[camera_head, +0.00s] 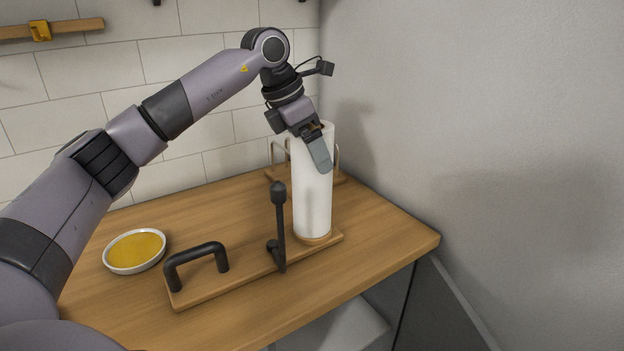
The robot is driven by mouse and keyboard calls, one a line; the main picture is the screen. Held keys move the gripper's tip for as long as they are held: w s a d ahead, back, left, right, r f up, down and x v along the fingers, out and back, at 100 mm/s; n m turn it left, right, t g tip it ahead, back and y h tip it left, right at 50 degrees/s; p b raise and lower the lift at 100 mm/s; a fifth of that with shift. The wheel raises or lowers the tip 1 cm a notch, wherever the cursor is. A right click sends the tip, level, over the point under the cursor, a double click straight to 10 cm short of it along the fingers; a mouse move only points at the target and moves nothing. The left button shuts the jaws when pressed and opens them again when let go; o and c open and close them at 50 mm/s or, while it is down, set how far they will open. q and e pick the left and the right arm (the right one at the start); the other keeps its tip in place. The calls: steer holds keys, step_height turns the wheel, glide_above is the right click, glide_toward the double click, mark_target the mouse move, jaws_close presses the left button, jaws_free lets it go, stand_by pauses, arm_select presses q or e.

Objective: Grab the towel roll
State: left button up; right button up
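The white towel roll (312,205) stands upright on a wooden holder base (225,278) near the right side of the wooden counter. My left gripper (319,152) points down at the top of the roll. One grey finger overlaps the roll's upper front side. The other finger is hidden, so I cannot tell whether the gripper is open or closed on the roll. My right gripper is not in view.
A black upright arm (280,230) and a black handle (196,262) rise from the holder base. A bowl of yellow contents (135,251) sits at left. A wooden rack with metal loops (279,172) stands behind the roll. A grey wall (480,130) bounds the right.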

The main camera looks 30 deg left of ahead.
arm_select(q)
steer(key=c, duration=1.2)
steer(key=shift+r, duration=0.15)
